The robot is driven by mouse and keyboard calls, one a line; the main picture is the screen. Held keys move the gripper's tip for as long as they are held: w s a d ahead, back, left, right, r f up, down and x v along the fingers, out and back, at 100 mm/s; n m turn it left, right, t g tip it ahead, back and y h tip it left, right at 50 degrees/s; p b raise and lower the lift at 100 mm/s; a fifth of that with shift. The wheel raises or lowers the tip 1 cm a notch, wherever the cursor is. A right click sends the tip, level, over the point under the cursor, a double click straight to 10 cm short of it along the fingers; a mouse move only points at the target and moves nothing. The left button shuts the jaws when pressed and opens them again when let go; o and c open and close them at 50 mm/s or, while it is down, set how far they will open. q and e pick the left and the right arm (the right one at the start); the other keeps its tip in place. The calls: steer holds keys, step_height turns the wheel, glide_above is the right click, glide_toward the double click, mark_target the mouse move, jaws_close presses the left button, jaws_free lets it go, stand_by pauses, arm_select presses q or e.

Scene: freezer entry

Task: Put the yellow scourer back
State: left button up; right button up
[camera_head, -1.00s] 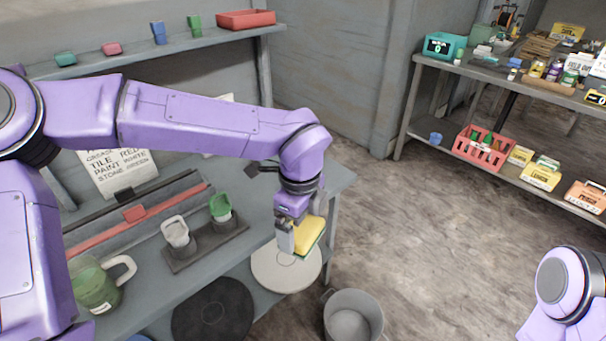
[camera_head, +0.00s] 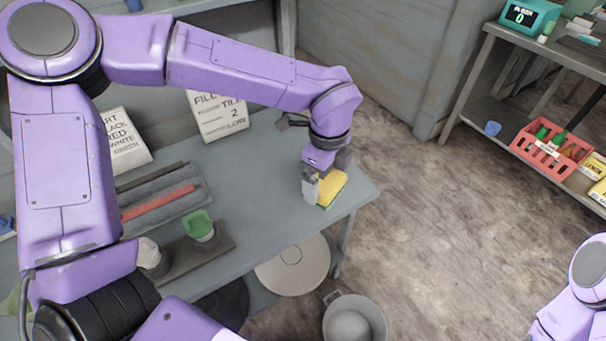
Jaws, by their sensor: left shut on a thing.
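The yellow scourer (camera_head: 331,188) has a yellow face and a thin green layer along its edge. My left gripper (camera_head: 314,189) is shut on it, near the right end of the grey workbench (camera_head: 262,178). The scourer stands tilted beside the fingers; whether it touches the bench top I cannot tell. The gripper body hides part of its left side. Only a bit of my right arm shows at the lower right; its gripper is out of view.
A holder (camera_head: 190,256) with a green scoop (camera_head: 199,226) and a white scoop (camera_head: 149,254) stands on the bench. Sign cards (camera_head: 217,113) stand at the back. A round white lid (camera_head: 292,264) and a bucket (camera_head: 354,318) are below.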

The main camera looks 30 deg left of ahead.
arm_select(q)
steer(key=w+a+f+p, duration=0.1)
steer(key=a+f, duration=0.1)
steer(key=w+a+f+p, duration=0.1)
steer(key=w+a+f, duration=0.1)
steer(key=a, duration=0.1)
steer(key=w+a+f+p, duration=0.1)
steer(key=a+f, duration=0.1)
steer(key=shift+w+a+f, duration=0.2)
steer(key=shift+a+f, duration=0.05)
steer(key=shift+a, duration=0.15)
steer(key=shift+s+a+f+p, duration=0.1)
steer(key=shift+a+f+p, duration=0.3)
steer(key=shift+a+f, duration=0.1)
steer(key=f, duration=0.3)
steer(key=shift+w+a+f+p, duration=0.25)
steer(key=shift+f+p, duration=0.1)
steer(key=shift+w+f, duration=0.1)
steer(key=shift+f, duration=0.05)
arm_select(e)
steer(key=r, duration=0.2)
steer(key=s+r, duration=0.1)
steer(key=r, duration=0.2)
steer(key=shift+s+r, duration=0.15)
arm_select(q)
steer(key=shift+s+b, duration=0.2)
steer(key=shift+b, duration=0.1)
steer(key=o, duration=0.7)
steer(key=shift+f, duration=0.1)
